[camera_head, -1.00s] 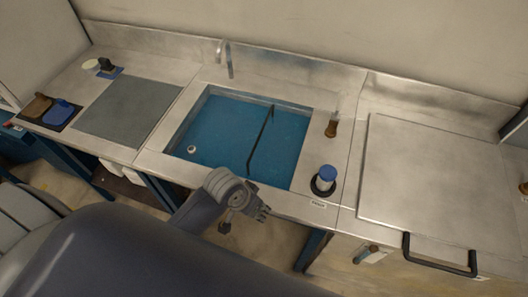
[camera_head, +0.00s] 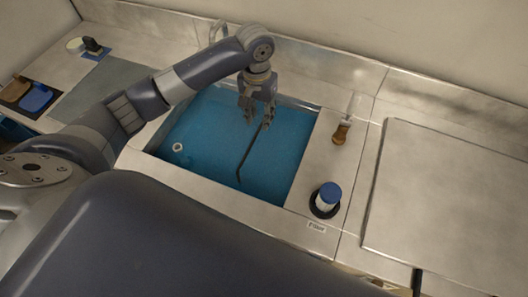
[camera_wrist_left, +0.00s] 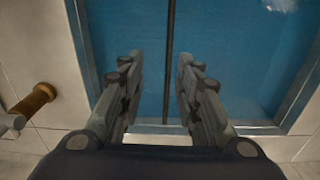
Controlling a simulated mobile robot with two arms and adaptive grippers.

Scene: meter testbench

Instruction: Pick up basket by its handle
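The basket's thin dark handle (camera_head: 249,153) stretches across the blue sunken basin (camera_head: 205,135) in the bench. The basket's body cannot be told apart from the blue surface. My left gripper (camera_head: 257,116) points down over the back part of the basin, at the far end of the handle. In the left wrist view the handle (camera_wrist_left: 170,60) runs between the two spread fingers of the left gripper (camera_wrist_left: 160,72), with a gap on both sides. The left gripper is open and holds nothing. My right gripper is not in view.
A blue-capped jar (camera_head: 327,197) stands on a black ring right of the basin. A brown-handled brush-like item (camera_head: 341,132) stands behind it. The faucet (camera_head: 217,31) rises at the back edge. A flat metal panel (camera_head: 440,200) lies at the right.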

